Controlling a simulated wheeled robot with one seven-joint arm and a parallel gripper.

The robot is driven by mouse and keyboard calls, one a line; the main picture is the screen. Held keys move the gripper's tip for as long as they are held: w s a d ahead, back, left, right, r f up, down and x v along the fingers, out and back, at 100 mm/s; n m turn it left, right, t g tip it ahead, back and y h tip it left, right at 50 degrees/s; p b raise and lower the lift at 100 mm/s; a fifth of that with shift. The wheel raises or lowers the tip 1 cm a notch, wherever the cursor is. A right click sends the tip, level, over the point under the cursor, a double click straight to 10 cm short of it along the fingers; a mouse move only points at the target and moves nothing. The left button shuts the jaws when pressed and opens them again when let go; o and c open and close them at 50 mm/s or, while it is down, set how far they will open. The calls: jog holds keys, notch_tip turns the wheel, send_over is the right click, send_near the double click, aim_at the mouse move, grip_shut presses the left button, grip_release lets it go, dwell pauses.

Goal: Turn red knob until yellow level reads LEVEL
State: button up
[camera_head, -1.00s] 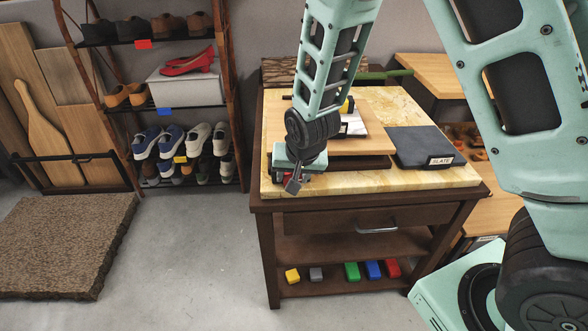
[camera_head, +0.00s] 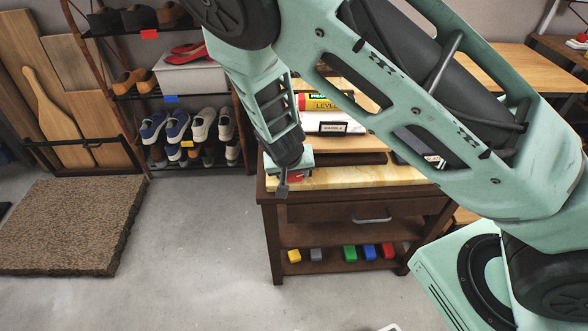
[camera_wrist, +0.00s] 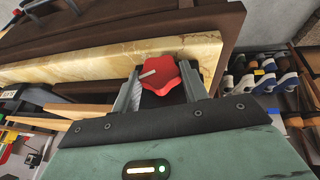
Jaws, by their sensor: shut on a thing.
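The red lobed knob (camera_wrist: 160,76) with a pale pointer mark sits between the two fingers of my gripper (camera_wrist: 161,88) in the wrist view, at the workbench's stone-topped edge. The gripper is shut on it. In the head view my gripper (camera_head: 283,186) is at the bench's front left corner, and the knob is mostly hidden behind it. The yellow level (camera_head: 322,103) shows behind my arm with the printed word LEVEL. Its bubble cannot be made out, and its right part is hidden by my arm.
Colored blocks (camera_head: 349,252) sit on the lower shelf. A shoe rack (camera_head: 190,90) stands left; the floor (camera_head: 190,240) between is clear.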

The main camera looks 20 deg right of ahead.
jog(key=o, duration=1)
jog(key=shift+s, duration=0.1)
jog(key=shift+a+r, duration=0.1)
jog(key=shift+r, duration=0.05)
jog(key=p+v, duration=0.2)
jog(key=v, duration=1.5)
